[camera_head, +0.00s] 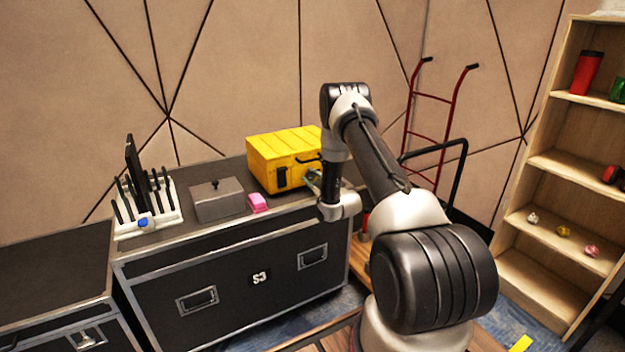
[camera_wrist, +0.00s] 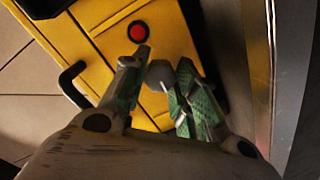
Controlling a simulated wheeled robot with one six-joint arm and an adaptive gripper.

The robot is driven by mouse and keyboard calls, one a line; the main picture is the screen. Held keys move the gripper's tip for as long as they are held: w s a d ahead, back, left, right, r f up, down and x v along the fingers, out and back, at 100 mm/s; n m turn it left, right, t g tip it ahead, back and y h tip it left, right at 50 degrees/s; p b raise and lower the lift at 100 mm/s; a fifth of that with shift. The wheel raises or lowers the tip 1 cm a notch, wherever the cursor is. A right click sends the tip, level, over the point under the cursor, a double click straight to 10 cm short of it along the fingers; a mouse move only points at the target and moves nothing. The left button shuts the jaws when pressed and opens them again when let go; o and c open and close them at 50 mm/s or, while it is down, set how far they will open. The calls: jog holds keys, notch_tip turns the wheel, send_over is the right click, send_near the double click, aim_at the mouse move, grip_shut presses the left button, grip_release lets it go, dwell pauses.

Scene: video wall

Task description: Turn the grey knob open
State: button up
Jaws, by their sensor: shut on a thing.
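The yellow box (camera_head: 280,150) stands on the black flight case, and its face fills the left and middle of the wrist view (camera_wrist: 98,42). The grey knob (camera_wrist: 160,74) sits on that face, below a round red button (camera_wrist: 138,32). My gripper (camera_wrist: 163,68) is shut on the grey knob, with one green-padded finger on each side of it. In the head view my gripper (camera_head: 313,178) is at the right end of the yellow box, and my arm hides the knob there.
The black case (camera_head: 240,275) also carries a grey lidded box (camera_head: 218,203), a pink block (camera_head: 257,202) and a white rack (camera_head: 155,218) with dark upright items. A red hand truck (camera_head: 432,98) stands behind my arm. A wooden shelf (camera_head: 545,160) is at the right.

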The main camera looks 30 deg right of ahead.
jog(key=o, duration=1)
jog(key=shift+s, duration=0.1)
jog(key=s, duration=1.2)
jog(key=shift+d+r, duration=0.2)
jog(key=shift+r, duration=0.1)
